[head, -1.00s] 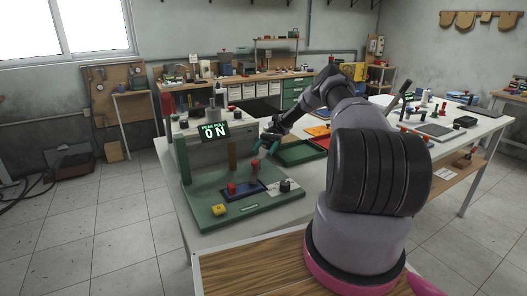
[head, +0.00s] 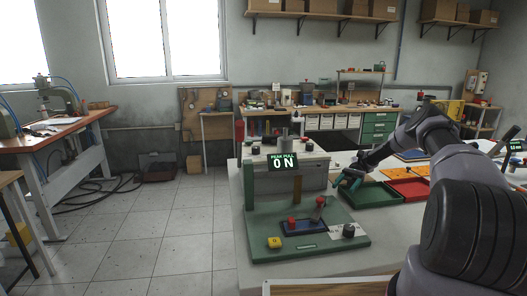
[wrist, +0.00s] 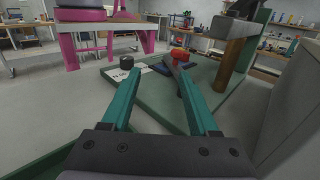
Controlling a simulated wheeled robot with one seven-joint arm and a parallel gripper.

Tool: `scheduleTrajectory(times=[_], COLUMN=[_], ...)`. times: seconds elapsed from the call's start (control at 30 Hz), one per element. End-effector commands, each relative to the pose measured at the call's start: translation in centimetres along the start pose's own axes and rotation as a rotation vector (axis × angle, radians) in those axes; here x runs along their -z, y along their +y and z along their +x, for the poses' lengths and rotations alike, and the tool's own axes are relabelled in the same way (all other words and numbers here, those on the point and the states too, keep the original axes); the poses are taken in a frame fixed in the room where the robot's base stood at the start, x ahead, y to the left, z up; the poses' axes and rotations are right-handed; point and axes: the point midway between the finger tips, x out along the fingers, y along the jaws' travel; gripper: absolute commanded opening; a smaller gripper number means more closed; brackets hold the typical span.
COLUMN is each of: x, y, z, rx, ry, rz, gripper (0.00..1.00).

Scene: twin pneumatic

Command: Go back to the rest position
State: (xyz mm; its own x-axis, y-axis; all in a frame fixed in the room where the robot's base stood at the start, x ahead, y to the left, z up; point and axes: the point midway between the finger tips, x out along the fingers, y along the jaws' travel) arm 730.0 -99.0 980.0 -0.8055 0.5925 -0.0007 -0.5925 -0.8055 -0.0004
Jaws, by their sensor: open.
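My gripper (head: 349,181) is open and empty, with teal fingers, above the table to the right of the green test fixture (head: 275,236). In the wrist view its two fingers (wrist: 157,92) stand apart, with the green base plate (wrist: 146,95) beyond them. The fixture carries a lit display (head: 283,163) reading "PEAK PULL ON", a yellow button (head: 274,242), a black knob (head: 348,230) and a dark blue block (head: 303,227) with red-topped parts. My arm reaches in from the right in the head view.
A green tray (head: 371,195) and a red tray (head: 409,188) lie close by my gripper on the white table (head: 244,268). A workbench (head: 320,105) stands along the back wall. A bench (head: 52,140) stands at the left.

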Motion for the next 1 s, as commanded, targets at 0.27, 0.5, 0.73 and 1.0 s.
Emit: scheduleTrajectory(times=[0.27,0.5,0.73,1.0], x=[-1.0,-2.7,-5.6,-11.4], y=[-0.1,0.0,0.1,0.4], z=[0.2,0.4,1.0,2.7], rx=[-0.021,-0.055,-0.111,-0.209], ry=[0.03,0.087,0.182,0.389], rz=[-0.005,-0.012,-0.027,-0.055], gripper=[0.61,0.61,0.61,0.61])
